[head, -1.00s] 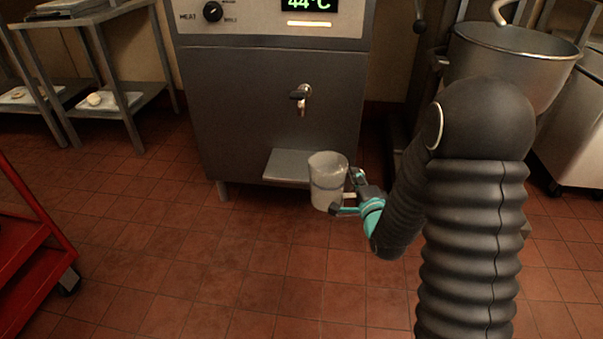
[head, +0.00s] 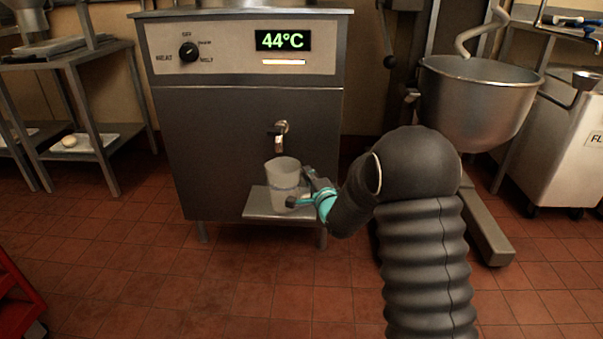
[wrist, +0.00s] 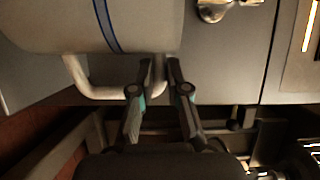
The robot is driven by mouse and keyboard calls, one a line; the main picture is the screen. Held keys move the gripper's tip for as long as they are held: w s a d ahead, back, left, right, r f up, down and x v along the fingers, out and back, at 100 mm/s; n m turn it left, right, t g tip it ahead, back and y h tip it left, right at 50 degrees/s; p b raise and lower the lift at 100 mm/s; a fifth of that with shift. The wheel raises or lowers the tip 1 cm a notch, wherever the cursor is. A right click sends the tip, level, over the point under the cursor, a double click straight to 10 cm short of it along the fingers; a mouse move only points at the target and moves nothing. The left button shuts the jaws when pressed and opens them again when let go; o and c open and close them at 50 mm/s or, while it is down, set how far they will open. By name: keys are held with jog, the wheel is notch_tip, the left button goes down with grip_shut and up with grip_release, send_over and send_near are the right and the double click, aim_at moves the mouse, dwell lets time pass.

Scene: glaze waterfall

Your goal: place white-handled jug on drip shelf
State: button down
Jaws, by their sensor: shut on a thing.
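The jug (head: 281,184) is pale and translucent with a blue band. It is upright, just below the tap (head: 280,135) and in front of the machine. My gripper (head: 305,189) is at its right side, shut on its white handle (wrist: 86,84). In the wrist view my gripper (wrist: 159,75) has both fingers at the handle's end, and the jug's body fills the top left. The drip shelf (head: 262,209) juts from the machine's front, and the jug overlaps it in the head view. I cannot tell whether the jug's base touches the shelf.
The grey machine (head: 240,120) shows 44°C. A mixer bowl (head: 480,95) stands at the right, and a metal table (head: 70,58) at the left. A red cart (head: 15,300) is at the lower left. The tiled floor in front of the machine is clear.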

jog(key=w, duration=0.1)
jog(key=w+a+f, duration=0.1)
jog(key=w, duration=0.2)
jog(key=shift+w+a+f, duration=0.15)
jog(key=shift+a+f, duration=0.05)
jog(key=shift+a, duration=0.15)
jog(key=shift+f+b, duration=0.15)
jog(key=shift+b, duration=0.15)
jog(key=c, duration=1.2)
grip_release()
jog(key=shift+o, duration=0.2)
